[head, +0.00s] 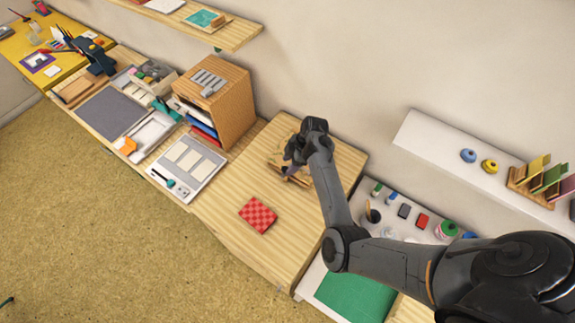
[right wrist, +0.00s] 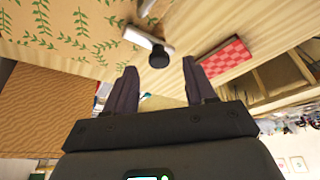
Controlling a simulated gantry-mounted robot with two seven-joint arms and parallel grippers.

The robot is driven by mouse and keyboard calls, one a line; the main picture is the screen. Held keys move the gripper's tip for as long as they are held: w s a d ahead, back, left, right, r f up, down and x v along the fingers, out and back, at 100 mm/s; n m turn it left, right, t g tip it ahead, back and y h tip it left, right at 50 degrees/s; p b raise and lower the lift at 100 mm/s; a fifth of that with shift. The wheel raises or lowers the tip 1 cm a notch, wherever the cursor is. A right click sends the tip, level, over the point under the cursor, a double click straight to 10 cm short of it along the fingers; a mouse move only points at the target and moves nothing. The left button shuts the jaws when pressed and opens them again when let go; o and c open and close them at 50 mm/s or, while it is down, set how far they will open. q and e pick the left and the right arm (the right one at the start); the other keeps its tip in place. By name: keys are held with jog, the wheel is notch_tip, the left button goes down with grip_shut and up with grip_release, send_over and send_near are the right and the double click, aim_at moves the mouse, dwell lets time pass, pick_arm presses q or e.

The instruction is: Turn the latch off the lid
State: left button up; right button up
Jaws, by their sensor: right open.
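A box lid with a green leaf pattern (right wrist: 70,30) fills the upper left of the right wrist view. A pale bar-shaped latch (right wrist: 140,37) with a black knob (right wrist: 159,56) lies at the lid's edge. My right gripper (right wrist: 159,66) is open, its two fingers apart on either side of the knob in that picture. I cannot tell whether they touch it. In the head view my right gripper (head: 297,168) is over the tan box (head: 277,158) and hides most of it, including the latch. My left gripper is not in view.
A red checkered block (head: 258,215) lies on the wooden tabletop (head: 225,205) in front of the box. A wooden shelf unit (head: 235,105) stands to the left. A tray of small bottles and blocks is to the right. The tabletop around the checkered block is clear.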

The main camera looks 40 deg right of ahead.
jog(key=shift+x, duration=1.2)
jog(key=shift+w, duration=0.1)
grip_shut()
